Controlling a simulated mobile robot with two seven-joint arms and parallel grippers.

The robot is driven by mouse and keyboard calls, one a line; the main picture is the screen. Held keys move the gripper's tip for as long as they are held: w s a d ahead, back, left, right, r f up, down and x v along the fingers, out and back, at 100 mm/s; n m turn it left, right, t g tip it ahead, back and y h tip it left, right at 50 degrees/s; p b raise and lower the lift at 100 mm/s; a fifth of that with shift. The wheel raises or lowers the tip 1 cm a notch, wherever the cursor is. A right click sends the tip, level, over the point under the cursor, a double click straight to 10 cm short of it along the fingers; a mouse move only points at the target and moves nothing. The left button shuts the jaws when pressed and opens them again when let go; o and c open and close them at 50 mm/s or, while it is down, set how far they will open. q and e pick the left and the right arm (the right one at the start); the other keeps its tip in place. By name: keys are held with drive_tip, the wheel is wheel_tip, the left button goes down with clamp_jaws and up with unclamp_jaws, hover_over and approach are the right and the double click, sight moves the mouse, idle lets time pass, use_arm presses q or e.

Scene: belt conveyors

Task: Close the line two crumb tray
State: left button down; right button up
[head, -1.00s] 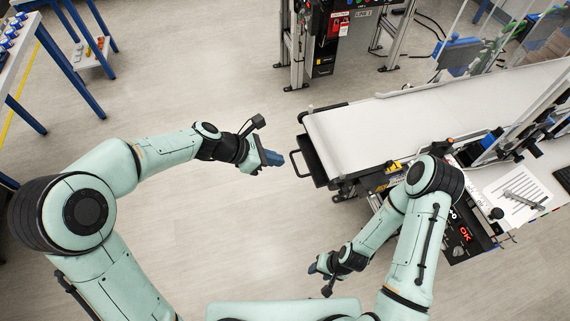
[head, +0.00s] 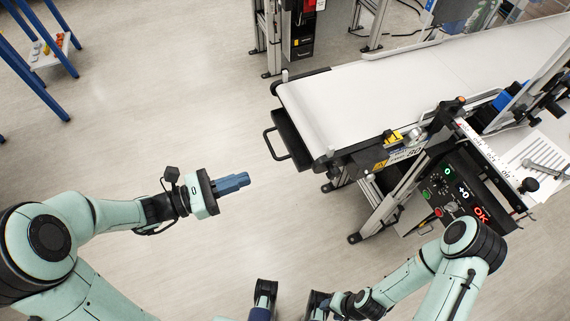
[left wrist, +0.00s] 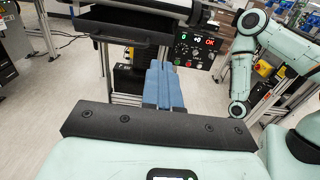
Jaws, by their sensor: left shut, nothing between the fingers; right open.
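The crumb tray (head: 292,138) is a dark tray sticking out from under the near left end of the white belt. Its black loop handle (head: 268,144) faces left. In the left wrist view the dark tray (left wrist: 125,20) is at the top, with its handle below. My left gripper (head: 240,182) is shut and empty, left of and nearer than the handle, apart from it. Its blue fingers (left wrist: 163,85) point towards the conveyor in the left wrist view. My right gripper (head: 288,303) is open at the bottom edge, partly cut off, away from the tray.
The belt conveyor (head: 370,95) stands on metal legs. A control panel (head: 458,192) with a lit OK is at its near side. Another machine (head: 297,35) stands behind. A blue-legged table (head: 40,60) is at the far left. The floor left of the tray is clear.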

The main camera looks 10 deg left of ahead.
sight(294, 162)
use_arm(q)
drive_tip(key=x, duration=1)
drive_tip(key=shift+w+d, duration=0.2)
drive_tip(key=shift+d, duration=0.05)
drive_tip(key=b+x, duration=0.1)
drive_tip(key=x, duration=0.8)
drive_tip(key=shift+r, duration=0.1)
